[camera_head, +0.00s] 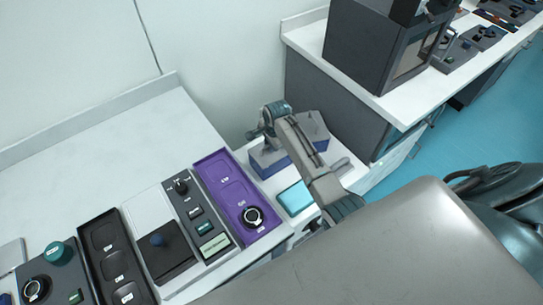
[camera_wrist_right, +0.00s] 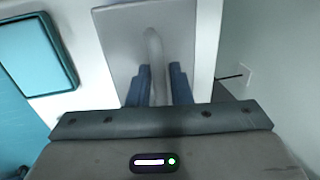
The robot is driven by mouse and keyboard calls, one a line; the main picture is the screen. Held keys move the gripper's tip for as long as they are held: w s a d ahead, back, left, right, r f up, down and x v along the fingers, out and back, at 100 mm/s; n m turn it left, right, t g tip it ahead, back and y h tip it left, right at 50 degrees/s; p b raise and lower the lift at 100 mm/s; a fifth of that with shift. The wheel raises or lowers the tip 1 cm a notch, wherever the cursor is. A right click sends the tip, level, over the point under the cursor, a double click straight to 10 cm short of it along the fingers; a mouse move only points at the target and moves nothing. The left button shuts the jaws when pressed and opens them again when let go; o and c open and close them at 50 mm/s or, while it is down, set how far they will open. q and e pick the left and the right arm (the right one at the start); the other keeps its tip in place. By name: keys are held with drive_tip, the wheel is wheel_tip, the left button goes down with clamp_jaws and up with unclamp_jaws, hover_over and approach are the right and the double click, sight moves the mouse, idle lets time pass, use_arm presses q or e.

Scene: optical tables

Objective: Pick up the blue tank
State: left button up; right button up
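The blue tank (camera_head: 268,162) is a low box with blue sides and a grey top, on the white surface in the middle of the head view, partly hidden by my right arm. In the right wrist view its grey top (camera_wrist_right: 122,45) carries a pale raised handle. My right gripper (camera_wrist_right: 159,72) points down over this top. Its two blue-grey fingers stand apart, one on each side of the handle, with a gap visible at the right finger. In the head view the right gripper (camera_head: 262,137) is above the tank, its fingertips unclear. My left gripper is not in view.
A teal-topped box (camera_head: 295,198) lies close in front of the tank. A purple panel (camera_head: 240,200) with a dial and a grey panel (camera_head: 197,222) are to the left. A dark grey machine (camera_head: 365,45) stands on the bench behind. The white bench at left (camera_head: 110,150) is clear.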

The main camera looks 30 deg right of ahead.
drive_tip(key=shift+c, duration=0.2)
clamp_jaws()
drive_tip(key=shift+r, duration=0.15)
